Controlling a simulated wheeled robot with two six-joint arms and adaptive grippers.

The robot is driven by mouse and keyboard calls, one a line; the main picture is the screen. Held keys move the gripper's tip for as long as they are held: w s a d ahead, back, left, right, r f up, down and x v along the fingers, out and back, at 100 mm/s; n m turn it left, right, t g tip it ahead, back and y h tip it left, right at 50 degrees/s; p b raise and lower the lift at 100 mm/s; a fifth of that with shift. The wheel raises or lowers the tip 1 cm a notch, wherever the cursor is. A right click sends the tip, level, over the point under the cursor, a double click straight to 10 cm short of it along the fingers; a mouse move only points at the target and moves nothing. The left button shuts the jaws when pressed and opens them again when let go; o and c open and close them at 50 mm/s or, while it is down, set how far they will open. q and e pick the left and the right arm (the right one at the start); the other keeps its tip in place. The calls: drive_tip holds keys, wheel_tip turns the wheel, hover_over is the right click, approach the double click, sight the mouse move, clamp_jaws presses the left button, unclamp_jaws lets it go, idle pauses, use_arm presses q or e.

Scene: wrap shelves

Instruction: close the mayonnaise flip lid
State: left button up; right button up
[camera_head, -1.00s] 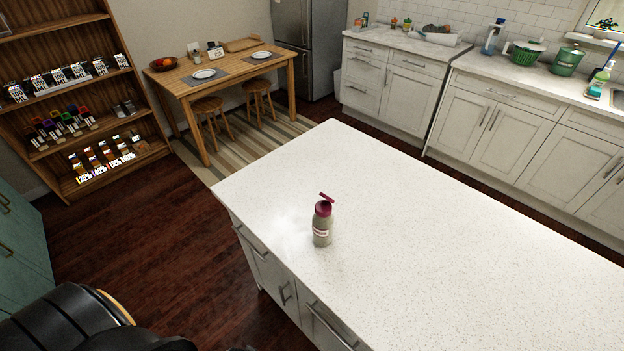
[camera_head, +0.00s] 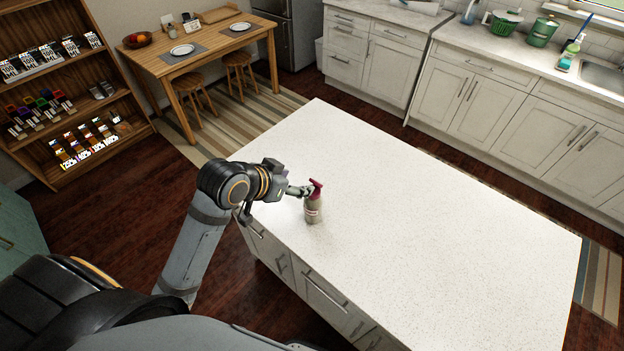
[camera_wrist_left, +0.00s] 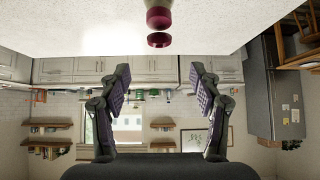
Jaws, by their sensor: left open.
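The mayonnaise bottle (camera_head: 313,209) stands upright on the white island counter, with a pale body and a dark red cap. Its flip lid (camera_head: 316,182) is raised and tilted open above the cap. In the left wrist view, which is upside down, the cap (camera_wrist_left: 158,18) and the separate lid disc (camera_wrist_left: 158,40) show at the top centre. My left gripper (camera_head: 302,190) is just left of the bottle at about cap height. Its two fingers (camera_wrist_left: 158,78) are spread and empty, with the lid beyond their tips. My right gripper is not in view.
The island counter (camera_head: 430,200) is otherwise bare, with free room right of and behind the bottle. Its left edge runs beneath my left arm. A wooden table (camera_head: 205,50), shelves (camera_head: 60,100) and kitchen cabinets (camera_head: 490,105) stand farther off.

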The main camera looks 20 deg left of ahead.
sight(313, 182)
use_arm(q)
drive_tip(key=p+x, duration=0.2)
drive_tip(key=x, duration=0.7)
drive_tip(key=shift+w+d, duration=0.1)
drive_tip(key=shift+d, duration=0.1)
drive_tip(key=shift+w+f, duration=0.35)
drive_tip(key=shift+f, duration=0.05)
drive_tip(key=shift+d, duration=0.1)
drive_tip(key=shift+c, duration=0.2)
